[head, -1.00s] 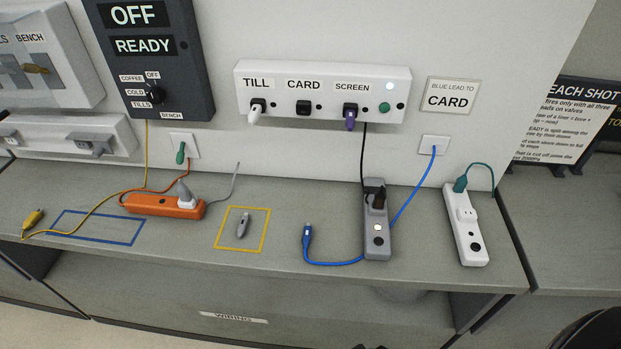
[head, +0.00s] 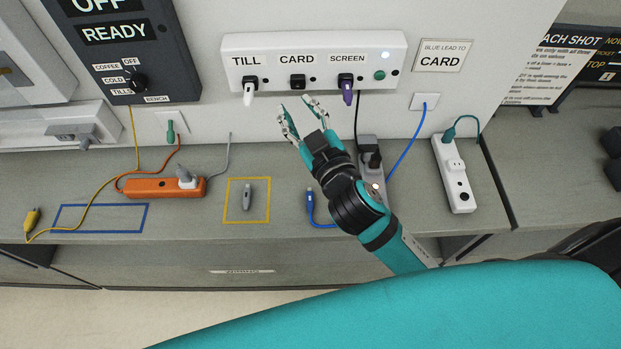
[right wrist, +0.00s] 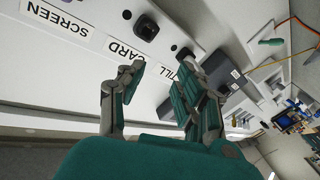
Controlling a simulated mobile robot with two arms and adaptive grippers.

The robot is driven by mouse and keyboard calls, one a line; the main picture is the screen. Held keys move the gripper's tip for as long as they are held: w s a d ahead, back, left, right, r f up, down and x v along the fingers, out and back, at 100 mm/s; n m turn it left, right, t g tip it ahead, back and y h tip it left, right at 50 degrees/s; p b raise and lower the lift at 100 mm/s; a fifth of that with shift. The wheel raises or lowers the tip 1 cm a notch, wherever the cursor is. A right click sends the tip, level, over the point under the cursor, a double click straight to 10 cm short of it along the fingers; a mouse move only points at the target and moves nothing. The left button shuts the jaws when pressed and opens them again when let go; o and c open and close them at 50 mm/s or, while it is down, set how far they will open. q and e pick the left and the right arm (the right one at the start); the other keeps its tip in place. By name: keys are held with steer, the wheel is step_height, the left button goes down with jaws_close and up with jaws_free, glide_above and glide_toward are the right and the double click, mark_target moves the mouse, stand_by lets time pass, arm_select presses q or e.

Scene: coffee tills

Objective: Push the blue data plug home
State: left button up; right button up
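The blue data plug (head: 310,194) lies on the bench at the end of a blue lead, just right of the yellow outlined square. My right arm partly covers this lead. The black CARD socket (head: 297,83) is in the white wall panel (head: 225,62), between TILL and SCREEN, with no plug visible in it. It also shows in the right wrist view (right wrist: 147,28). My right gripper (head: 296,104) is open and empty, its fingers pointing up just below the panel. The right wrist view shows the fingers apart (right wrist: 158,82). My left gripper is not in view.
A white plug (head: 249,94) sits at TILL and a purple plug (head: 347,94) at SCREEN. A grey power strip (head: 368,150) stands partly behind my right arm. A white strip (head: 455,180) is at the right, an orange one (head: 160,187) at the left.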

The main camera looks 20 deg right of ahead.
steer(key=s+a+r+n+g+y, duration=0.2)
steer(key=a+r+n+y, duration=0.2)
steer(key=a+n+y, duration=0.4)
steer(key=s+a+r+n+g+y, duration=0.2)
steer(key=a+r+n+g+y, duration=0.15)
steer(key=a+n+y, duration=0.5)
steer(key=s+a+f+n+g, duration=0.55)
steer(key=f+n+g, duration=0.2)
steer(key=g, duration=0.25)
steer(key=n+g+h, duration=0.2)
steer(key=n+h, duration=0.1)
steer(key=h, duration=1.6)
glide_above(310, 201)
step_height(310, 201, down, 20)
steer(key=shift+r, duration=0.25)
steer(key=shift+d+f, duration=0.1)
step_height(310, 201, down, 8)
steer(key=b, duration=0.5)
steer(key=shift+f+b, duration=0.15)
steer(key=shift+b, duration=0.2)
steer(key=shift+r+p, duration=0.3)
steer(key=shift+c, duration=0.8)
jaws_close()
